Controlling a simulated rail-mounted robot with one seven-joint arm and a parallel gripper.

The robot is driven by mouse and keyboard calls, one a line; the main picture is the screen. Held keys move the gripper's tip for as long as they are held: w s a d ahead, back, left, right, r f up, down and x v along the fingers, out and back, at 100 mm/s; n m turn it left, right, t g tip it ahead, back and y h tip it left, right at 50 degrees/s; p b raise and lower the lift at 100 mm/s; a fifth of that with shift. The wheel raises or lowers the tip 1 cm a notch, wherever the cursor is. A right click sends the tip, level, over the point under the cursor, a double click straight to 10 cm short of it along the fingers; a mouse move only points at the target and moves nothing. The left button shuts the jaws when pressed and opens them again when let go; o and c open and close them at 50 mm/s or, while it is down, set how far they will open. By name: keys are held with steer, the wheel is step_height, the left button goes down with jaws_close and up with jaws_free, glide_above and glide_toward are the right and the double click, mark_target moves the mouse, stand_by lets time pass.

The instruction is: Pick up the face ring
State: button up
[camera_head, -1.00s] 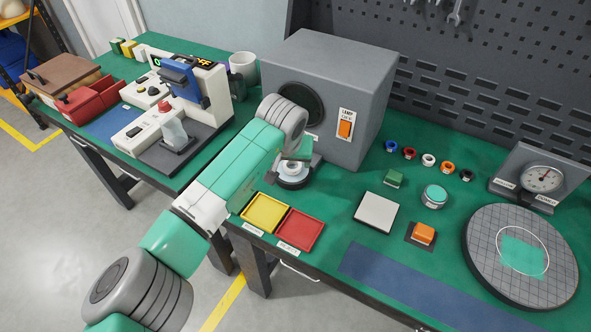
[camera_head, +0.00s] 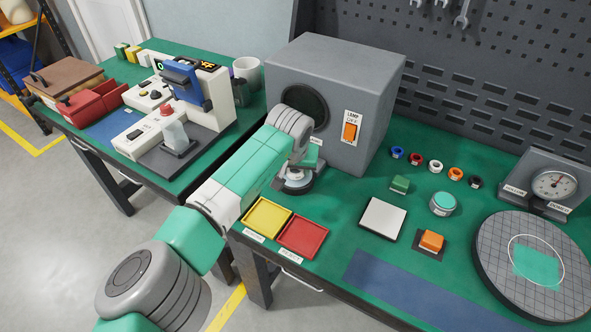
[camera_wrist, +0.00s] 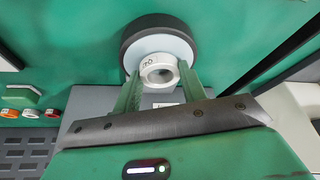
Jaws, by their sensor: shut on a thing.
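The face ring (camera_wrist: 158,72) is a small pale grey ring with dark marks on its side and an open middle. In the wrist view it sits between the two green fingers of my gripper (camera_wrist: 160,76), which is shut on it. Behind it is a round stand (camera_wrist: 132,37) with a pale top and a thick black rim. I cannot tell whether the ring still touches the stand. In the head view my gripper (camera_head: 298,172) is low over the same stand (camera_head: 297,189), and its fingers and the ring are mostly hidden.
A grey lamp box (camera_head: 350,75) stands close behind my gripper. A yellow tray (camera_head: 267,217) and a red tray (camera_head: 302,236) lie in front. A white pad (camera_head: 382,218), several small coloured rings and a round gridded plate (camera_head: 495,270) are to the right.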

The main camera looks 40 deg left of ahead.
steer(key=shift+r+p, duration=0.35)
steer(key=shift+r, duration=0.15)
step_height(320, 180, up, 4)
steer(key=shift+f+p, duration=0.25)
steer(key=shift+p, duration=0.95)
steer(key=s+d+p, duration=0.5)
steer(key=s+d, duration=0.3)
steer(key=s, duration=0.5)
steer(key=shift+s+d+r, duration=0.3)
steer(key=shift+r, duration=0.05)
